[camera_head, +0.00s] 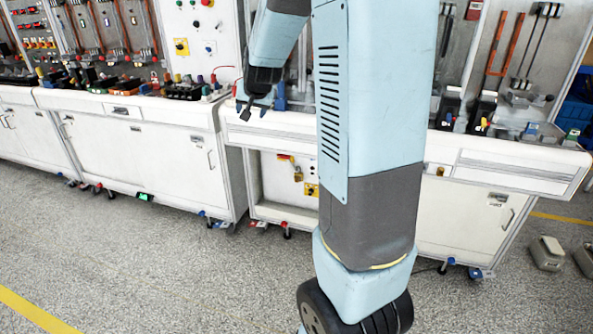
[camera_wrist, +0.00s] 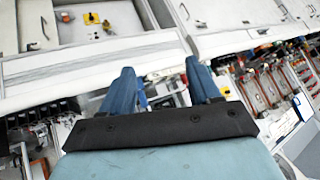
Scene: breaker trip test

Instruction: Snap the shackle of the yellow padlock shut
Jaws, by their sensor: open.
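The yellow padlock (camera_head: 298,174) looks small in the head view. It is on the back panel of the open bay under the bench, between a red-and-yellow switch (camera_head: 285,158) and a yellow plate (camera_head: 311,190). Its shackle is too small to read. My gripper (camera_head: 252,108) is open and empty, up at bench-top height, above and left of the padlock and apart from it. In the wrist view my gripper's (camera_wrist: 160,75) two blue fingers stand apart with nothing between them. Small yellow pieces (camera_wrist: 92,18) show at the top left there; I cannot tell which is the padlock.
A white bench (camera_head: 140,110) with breakers and tools runs along the wall, its front edge above the bay. White cabinets (camera_head: 145,160) flank the bay. My arm hides part of the bench and the bay's right side. The grey floor (camera_head: 150,250) in front is clear.

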